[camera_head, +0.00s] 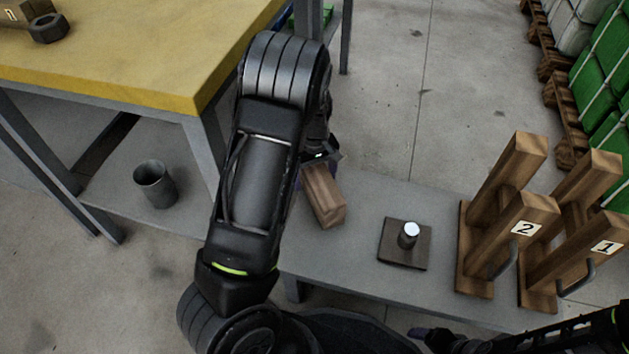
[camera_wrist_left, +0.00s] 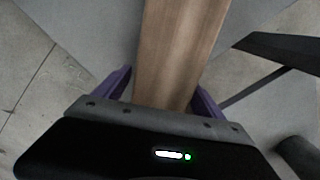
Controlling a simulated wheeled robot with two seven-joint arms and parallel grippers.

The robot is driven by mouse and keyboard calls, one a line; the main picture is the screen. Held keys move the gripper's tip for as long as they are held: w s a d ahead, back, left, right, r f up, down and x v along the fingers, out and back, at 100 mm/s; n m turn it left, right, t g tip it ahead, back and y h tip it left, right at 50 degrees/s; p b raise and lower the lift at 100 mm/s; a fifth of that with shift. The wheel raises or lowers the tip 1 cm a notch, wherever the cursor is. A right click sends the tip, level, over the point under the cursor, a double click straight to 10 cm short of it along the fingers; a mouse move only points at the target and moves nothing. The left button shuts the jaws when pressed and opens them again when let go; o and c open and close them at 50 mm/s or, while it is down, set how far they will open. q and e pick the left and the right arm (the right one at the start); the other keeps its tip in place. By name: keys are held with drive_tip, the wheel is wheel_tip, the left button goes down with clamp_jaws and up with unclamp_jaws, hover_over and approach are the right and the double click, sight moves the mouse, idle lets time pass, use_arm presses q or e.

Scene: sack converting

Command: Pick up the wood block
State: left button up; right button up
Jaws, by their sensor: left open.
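The wood block (camera_head: 325,198) is a plain brown bar on the grey low bench, partly hidden behind my left arm in the head view. In the left wrist view the block (camera_wrist_left: 178,50) runs up from between the fingers to the top edge. My left gripper (camera_wrist_left: 161,82) is open, with one purple finger on each side of the block. I cannot tell whether the fingers touch it. In the head view my left gripper (camera_head: 312,172) is mostly hidden by its arm. My right gripper (camera_head: 428,334) shows partly at the bottom edge; its jaws are unclear.
A dark square plate with an upright peg (camera_head: 391,254) stands right of the block. Wooden stands marked 2 (camera_head: 510,235) and 1 (camera_head: 590,258) are farther right. A grey cup (camera_head: 156,185) is at left, below the yellow table (camera_head: 130,65).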

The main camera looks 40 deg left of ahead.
use_arm(q)
drive_tip(key=shift+f, duration=0.55)
drive_tip(key=shift+c, duration=0.4)
clamp_jaws()
idle(0.5)
drive_tip(key=shift+r, duration=0.1)
